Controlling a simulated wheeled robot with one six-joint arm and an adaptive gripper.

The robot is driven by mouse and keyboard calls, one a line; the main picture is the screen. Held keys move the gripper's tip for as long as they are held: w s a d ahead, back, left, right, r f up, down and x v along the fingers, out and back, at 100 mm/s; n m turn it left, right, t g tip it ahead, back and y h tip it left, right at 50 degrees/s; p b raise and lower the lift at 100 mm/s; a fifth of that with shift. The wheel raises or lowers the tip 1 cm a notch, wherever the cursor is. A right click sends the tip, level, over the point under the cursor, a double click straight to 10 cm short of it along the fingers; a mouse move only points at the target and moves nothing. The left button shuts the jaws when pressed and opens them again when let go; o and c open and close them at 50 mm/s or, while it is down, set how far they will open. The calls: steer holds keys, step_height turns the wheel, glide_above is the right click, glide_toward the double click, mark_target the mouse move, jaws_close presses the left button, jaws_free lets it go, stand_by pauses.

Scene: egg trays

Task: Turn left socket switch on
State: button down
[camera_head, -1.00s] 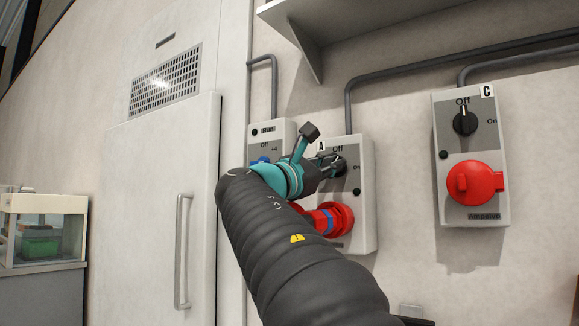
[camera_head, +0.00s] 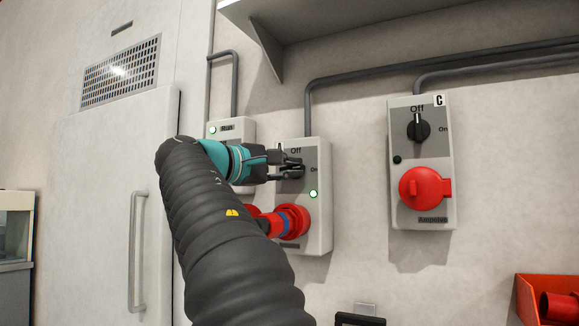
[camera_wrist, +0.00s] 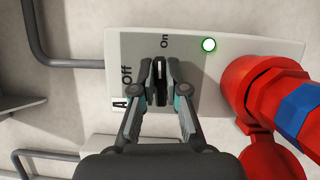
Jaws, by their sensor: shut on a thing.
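The left socket box, labelled A in the wrist view (camera_wrist: 225,90), is on the wall, and it also shows in the head view (camera_head: 322,225). My gripper (camera_head: 291,168) is shut on its black rotary switch (camera_wrist: 160,70). In the wrist view (camera_wrist: 160,82) the fingers lie on both sides of the knob, whose ridge points toward the "On" mark. The round lamp (camera_wrist: 208,44) on the box glows green. A red plug with a blue band (camera_wrist: 290,105) sits in the red socket below the switch. The fingers partly hide the knob in the head view.
Socket box C (camera_head: 440,180), with its switch at Off and a dark lamp, hangs to the right. A "Run" box (camera_head: 240,130) with a lit lamp is partly behind my arm. A shelf (camera_head: 330,22) is above; a red bin (camera_head: 525,300) is low right.

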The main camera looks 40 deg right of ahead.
steer(key=shift+m, duration=0.6)
steer(key=c, duration=1.2)
jaws_free()
steer(key=a, duration=1.2)
